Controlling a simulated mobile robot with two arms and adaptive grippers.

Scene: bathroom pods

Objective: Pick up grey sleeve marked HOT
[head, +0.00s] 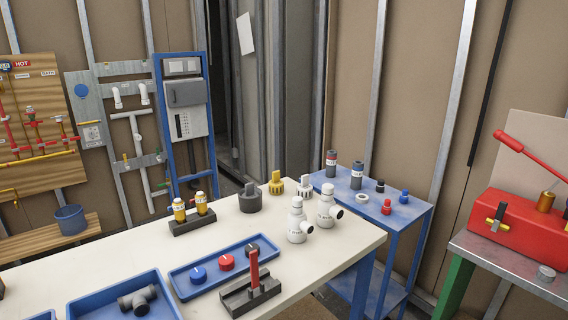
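Two dark grey sleeves stand upright on the blue cart (400,219) in the head view. The left one (331,169) has a red band around it. The right one (357,182) has a blue band. The lettering on both is too small to read, so I cannot confirm which is marked HOT. Neither of my grippers shows in the view.
Beside the sleeves are a white ring (362,197) and small black, red and blue pieces. The cream table (100,263) in front holds white bottle-shaped fittings (298,222), blue trays (180,289) and a red-handled tool (254,270).

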